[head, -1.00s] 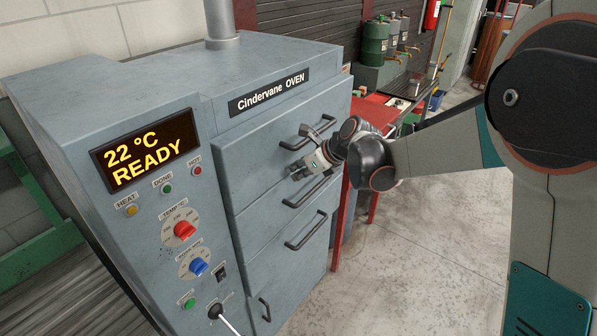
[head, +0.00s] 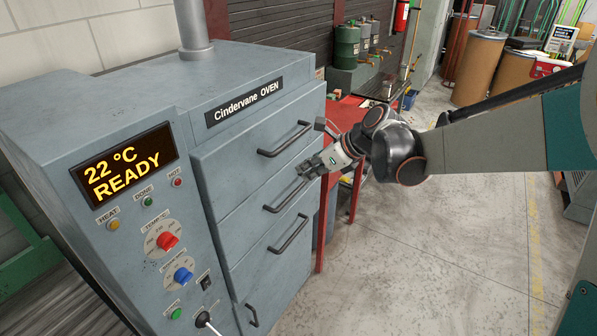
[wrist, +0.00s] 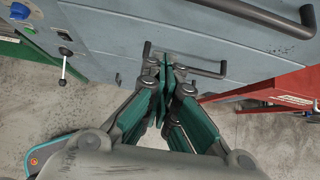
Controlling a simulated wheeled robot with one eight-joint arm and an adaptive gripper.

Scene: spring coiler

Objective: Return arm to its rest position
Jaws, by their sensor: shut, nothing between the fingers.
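My gripper (head: 304,171) is at the end of my arm, in front of the drawer fronts of the grey-blue Cindervane oven (head: 232,163) in the head view. In the wrist view my gripper (wrist: 166,68) has its fingers together with nothing between them. The fingertips overlap a drawer handle (wrist: 209,69) in that view; whether they touch it I cannot tell. The drawers look closed. The oven display (head: 128,167) reads 22 °C READY.
A red table (head: 345,118) stands just beyond the oven's right side, behind my gripper. Green and grey canisters (head: 347,46) stand farther back. Brown drums (head: 478,68) are at the upper right. The concrete floor (head: 450,240) right of the oven is clear.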

